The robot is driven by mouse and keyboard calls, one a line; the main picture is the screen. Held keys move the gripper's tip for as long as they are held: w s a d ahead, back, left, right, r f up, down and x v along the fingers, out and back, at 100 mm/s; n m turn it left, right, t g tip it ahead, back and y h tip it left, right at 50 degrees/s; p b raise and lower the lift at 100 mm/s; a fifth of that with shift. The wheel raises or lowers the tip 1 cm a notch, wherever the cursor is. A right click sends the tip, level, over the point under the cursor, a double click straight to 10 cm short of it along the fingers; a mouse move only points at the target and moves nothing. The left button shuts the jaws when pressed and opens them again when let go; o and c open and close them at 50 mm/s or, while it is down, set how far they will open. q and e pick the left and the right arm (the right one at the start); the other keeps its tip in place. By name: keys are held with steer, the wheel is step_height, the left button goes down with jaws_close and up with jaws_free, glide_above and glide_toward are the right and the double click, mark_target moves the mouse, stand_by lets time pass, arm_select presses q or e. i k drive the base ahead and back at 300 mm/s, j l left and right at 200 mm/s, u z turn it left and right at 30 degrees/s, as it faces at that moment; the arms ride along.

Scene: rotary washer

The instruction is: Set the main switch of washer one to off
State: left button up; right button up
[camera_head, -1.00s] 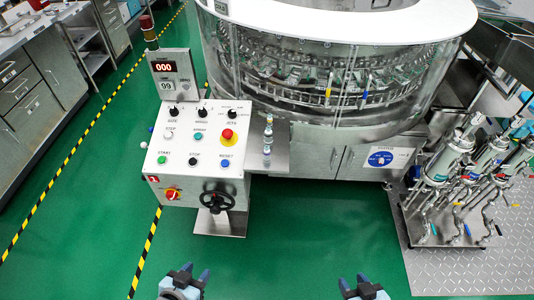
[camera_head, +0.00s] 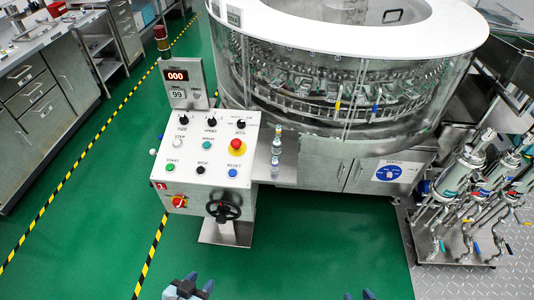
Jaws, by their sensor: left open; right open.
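The washer's control panel (camera_head: 190,160) stands left of centre, with knobs, push buttons and a red emergency stop on its sloped top. The switch's exact setting is too small to tell. My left gripper (camera_head: 190,284) is open and empty at the bottom edge, below and apart from the panel. My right gripper (camera_head: 357,295) is open, mostly cut off by the bottom edge.
The round glass-walled washer (camera_head: 345,95) stands behind the panel. A rack of metal cylinders (camera_head: 470,200) stands at right. Steel cabinets (camera_head: 40,100) line the left. The green floor before the panel is clear.

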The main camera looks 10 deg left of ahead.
mark_target(178, 202)
steer(key=u, duration=1.1)
